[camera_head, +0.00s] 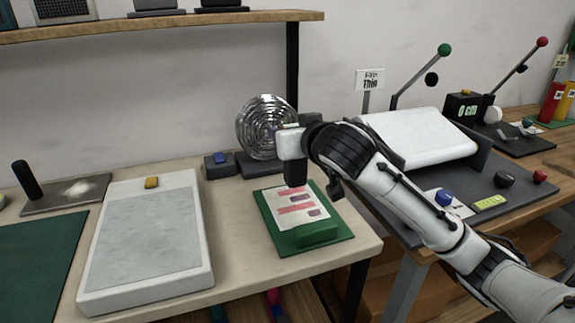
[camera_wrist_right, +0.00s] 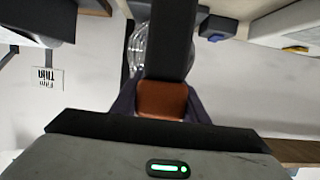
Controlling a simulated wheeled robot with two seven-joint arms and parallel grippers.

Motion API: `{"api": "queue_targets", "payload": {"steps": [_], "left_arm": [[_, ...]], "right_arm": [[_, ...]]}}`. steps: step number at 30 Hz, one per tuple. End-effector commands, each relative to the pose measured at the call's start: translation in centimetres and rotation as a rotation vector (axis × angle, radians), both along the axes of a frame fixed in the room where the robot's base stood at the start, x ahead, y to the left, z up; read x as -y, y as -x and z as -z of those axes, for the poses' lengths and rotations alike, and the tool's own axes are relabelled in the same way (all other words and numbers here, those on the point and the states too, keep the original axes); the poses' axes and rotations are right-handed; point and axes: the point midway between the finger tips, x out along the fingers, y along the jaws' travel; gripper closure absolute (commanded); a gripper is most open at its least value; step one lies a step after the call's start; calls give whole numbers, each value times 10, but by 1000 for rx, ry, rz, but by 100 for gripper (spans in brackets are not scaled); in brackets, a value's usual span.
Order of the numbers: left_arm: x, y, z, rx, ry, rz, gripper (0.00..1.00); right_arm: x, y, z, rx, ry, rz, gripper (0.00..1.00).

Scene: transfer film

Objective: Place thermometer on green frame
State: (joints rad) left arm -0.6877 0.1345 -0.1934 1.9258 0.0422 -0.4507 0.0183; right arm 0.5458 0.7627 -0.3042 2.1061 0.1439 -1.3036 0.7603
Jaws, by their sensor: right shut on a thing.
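The green frame (camera_head: 333,233) is a flat green board with a raised green block at its front edge. A white sheet with pink and red markings lies on it. My right gripper (camera_head: 295,174) points down over the back part of the frame, apart from its surface as far as I can tell. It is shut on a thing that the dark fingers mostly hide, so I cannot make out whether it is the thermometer. In the right wrist view a dark upright bar and an orange-brown block (camera_wrist_right: 162,100) show at the gripper. My left gripper is not in view.
A ringed metal disc (camera_head: 265,127) stands behind the frame, beside a small box with a blue button (camera_head: 220,158). A white slab (camera_head: 147,240) lies to the left, with bare tabletop between. A machine with a white sloped plate (camera_head: 418,137) stands right.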

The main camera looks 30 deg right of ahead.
Motion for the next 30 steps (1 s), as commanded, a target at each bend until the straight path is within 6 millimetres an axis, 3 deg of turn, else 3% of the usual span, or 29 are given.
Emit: {"api": "queue_targets", "payload": {"steps": [14,22,23,24,26,30], "left_arm": [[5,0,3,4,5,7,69],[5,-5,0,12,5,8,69],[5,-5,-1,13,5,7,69],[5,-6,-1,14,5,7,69],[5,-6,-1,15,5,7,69],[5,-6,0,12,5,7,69]], "right_arm": [[1,0,55,1,1,1,87],[0,0,57,3,-1,-1,87],[0,0,58,1,-1,0,58],[0,0,58,1,-1,0,51],[0,0,57,1,-1,0,41],[0,0,57,1,-1,0,41]]}}
